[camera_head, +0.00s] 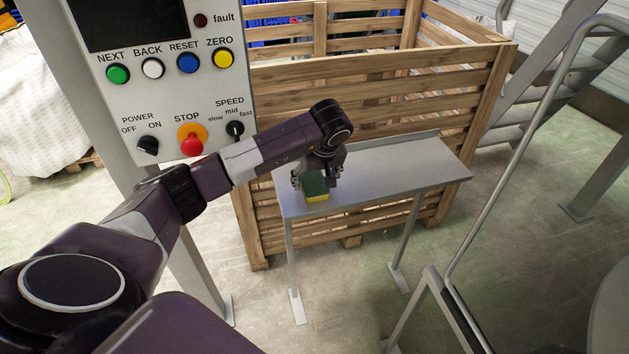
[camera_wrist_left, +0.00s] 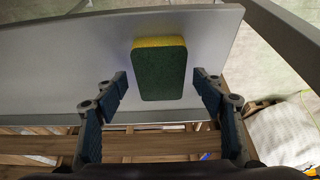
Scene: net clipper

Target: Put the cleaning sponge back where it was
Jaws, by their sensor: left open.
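The cleaning sponge (camera_head: 315,188), green on top with a yellow side, lies on the grey metal table (camera_head: 410,168) near its left end. My left gripper (camera_head: 316,181) is just above the table at the sponge. In the left wrist view the sponge (camera_wrist_left: 159,70) sits between the open fingers of the gripper (camera_wrist_left: 166,90), with a gap on each side. The fingertips do not appear to touch it. My right gripper is not in view.
A slatted wooden crate (camera_head: 390,85) stands right behind the table. A control panel (camera_head: 160,80) with coloured buttons rises at the left, beside my arm. A metal handrail (camera_head: 510,160) stands at the right. The table's right part is clear.

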